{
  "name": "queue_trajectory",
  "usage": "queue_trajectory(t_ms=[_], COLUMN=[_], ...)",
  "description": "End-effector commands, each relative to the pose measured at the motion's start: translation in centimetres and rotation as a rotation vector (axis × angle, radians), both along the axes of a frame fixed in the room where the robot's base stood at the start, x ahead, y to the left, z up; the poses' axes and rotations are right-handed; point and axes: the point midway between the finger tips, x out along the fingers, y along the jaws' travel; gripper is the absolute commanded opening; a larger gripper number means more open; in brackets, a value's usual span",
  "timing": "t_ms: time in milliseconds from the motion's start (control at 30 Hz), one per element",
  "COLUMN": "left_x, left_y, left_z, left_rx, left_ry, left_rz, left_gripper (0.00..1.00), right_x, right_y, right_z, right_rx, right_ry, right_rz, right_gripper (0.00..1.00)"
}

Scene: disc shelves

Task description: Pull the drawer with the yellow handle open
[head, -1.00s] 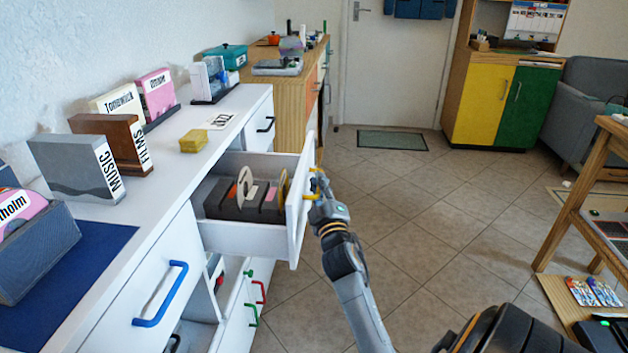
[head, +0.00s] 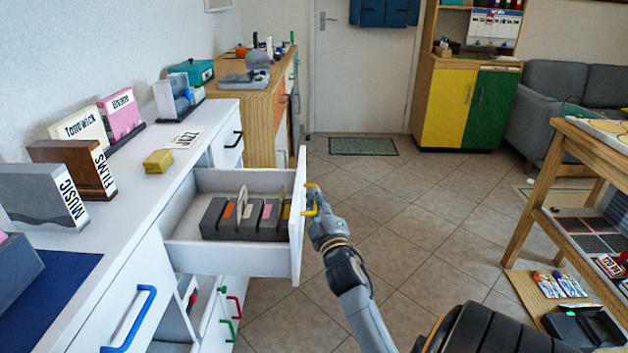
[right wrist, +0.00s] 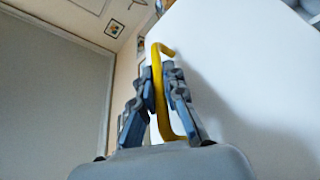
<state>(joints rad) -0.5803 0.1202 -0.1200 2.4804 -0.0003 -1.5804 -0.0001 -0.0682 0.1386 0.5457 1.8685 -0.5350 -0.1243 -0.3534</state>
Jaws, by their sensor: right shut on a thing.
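The drawer (head: 230,258) with the yellow handle stands well open from the white cabinet. A dark rack (head: 250,221) with several upright discs or cards sits in it. The yellow handle (head: 310,201) is on the drawer's front. My right gripper (head: 318,217) is at that handle. In the right wrist view, the fingers of my right gripper (right wrist: 160,100) are shut around the yellow handle (right wrist: 157,62), one on each side. The white drawer front (right wrist: 235,75) fills the right of that view. My left gripper is not in view.
The cabinet top (head: 150,200) holds several labelled boxes and a yellow block (head: 158,161). Blue (head: 133,320), red and green handles stick out below and nearer. The tiled floor (head: 390,225) right of the drawer is clear. A wooden table (head: 545,190) stands at the right.

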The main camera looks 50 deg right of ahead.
Motion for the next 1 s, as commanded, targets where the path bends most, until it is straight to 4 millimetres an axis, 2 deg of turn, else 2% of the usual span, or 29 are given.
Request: queue_trajectory(t_ms=[67,100,133,167,433,567,1000], left_x=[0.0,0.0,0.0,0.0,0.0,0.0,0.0], left_y=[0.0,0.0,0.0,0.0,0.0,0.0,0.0], left_z=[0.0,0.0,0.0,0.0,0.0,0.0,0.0], left_rx=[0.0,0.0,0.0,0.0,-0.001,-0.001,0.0], left_ry=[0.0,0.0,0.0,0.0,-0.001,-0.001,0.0], left_rz=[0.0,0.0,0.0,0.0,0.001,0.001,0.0], left_gripper=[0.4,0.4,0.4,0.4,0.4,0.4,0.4], right_x=[0.0,0.0,0.0,0.0,0.0,-0.6,-7.7], right_y=[0.1,0.1,0.1,0.1,0.1,0.5,5.0], right_z=[-0.4,-0.4,-0.4,-0.4,-0.2,-0.4,-2.2], right_rx=[0.004,0.004,0.004,0.004,0.002,0.002,0.006], right_ry=[0.005,0.005,0.005,0.005,0.002,0.002,0.005], right_rz=[0.001,0.001,0.001,0.001,0.001,0.001,-0.001], right_gripper=[0.0,0.13,0.19,0.21,0.21,0.21,0.21])
